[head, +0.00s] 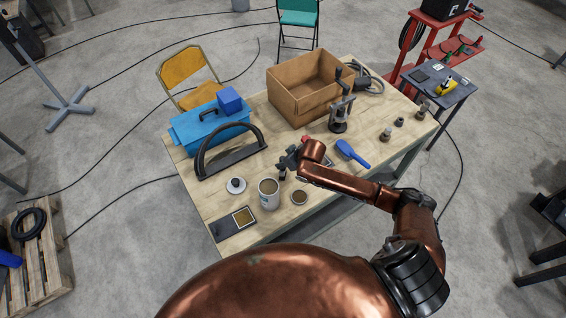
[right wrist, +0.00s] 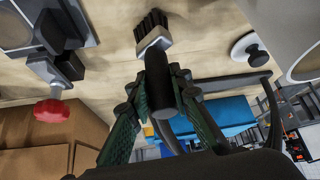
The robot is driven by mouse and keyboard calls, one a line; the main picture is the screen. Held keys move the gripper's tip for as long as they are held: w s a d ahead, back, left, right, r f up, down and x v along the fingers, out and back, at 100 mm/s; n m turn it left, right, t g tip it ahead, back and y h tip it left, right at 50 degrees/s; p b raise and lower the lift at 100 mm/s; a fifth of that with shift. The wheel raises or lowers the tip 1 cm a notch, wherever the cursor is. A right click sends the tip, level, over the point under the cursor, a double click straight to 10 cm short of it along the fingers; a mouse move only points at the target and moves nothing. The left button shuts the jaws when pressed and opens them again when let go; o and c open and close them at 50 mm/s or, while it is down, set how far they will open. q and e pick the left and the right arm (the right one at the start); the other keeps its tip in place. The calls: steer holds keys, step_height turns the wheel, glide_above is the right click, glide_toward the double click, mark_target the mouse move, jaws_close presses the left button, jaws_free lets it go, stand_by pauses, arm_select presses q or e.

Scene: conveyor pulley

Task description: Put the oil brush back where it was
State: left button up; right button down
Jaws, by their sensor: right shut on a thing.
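The oil brush has a black handle, a pale metal collar and dark bristles (right wrist: 152,28). My right gripper (right wrist: 158,88), with dark green fingers, is shut around its handle in the right wrist view. In the head view my right gripper (head: 287,164) is over the middle of the wooden table (head: 215,206), behind an open tin can (head: 268,195). The brush is small and partly hidden there. The bristle end points away from my wrist, towards the tabletop; I cannot tell whether it touches. My left gripper is not in view.
A black-knobbed lid (head: 236,185), a round dish (head: 299,197) and a dark tray (head: 235,223) lie near the can. A black arched frame (head: 232,155), blue toolbox (head: 208,128), cardboard box (head: 300,95), metal stand (head: 340,118) and blue paddle-shaped tool (head: 352,153) surround my right gripper.

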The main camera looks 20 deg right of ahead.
steer(key=shift+f, duration=0.1)
steer(key=c, duration=1.8)
jaws_free()
steer(key=shift+o, duration=0.2)
steer(key=v, duration=1.2)
steer(key=shift+b, duration=0.3)
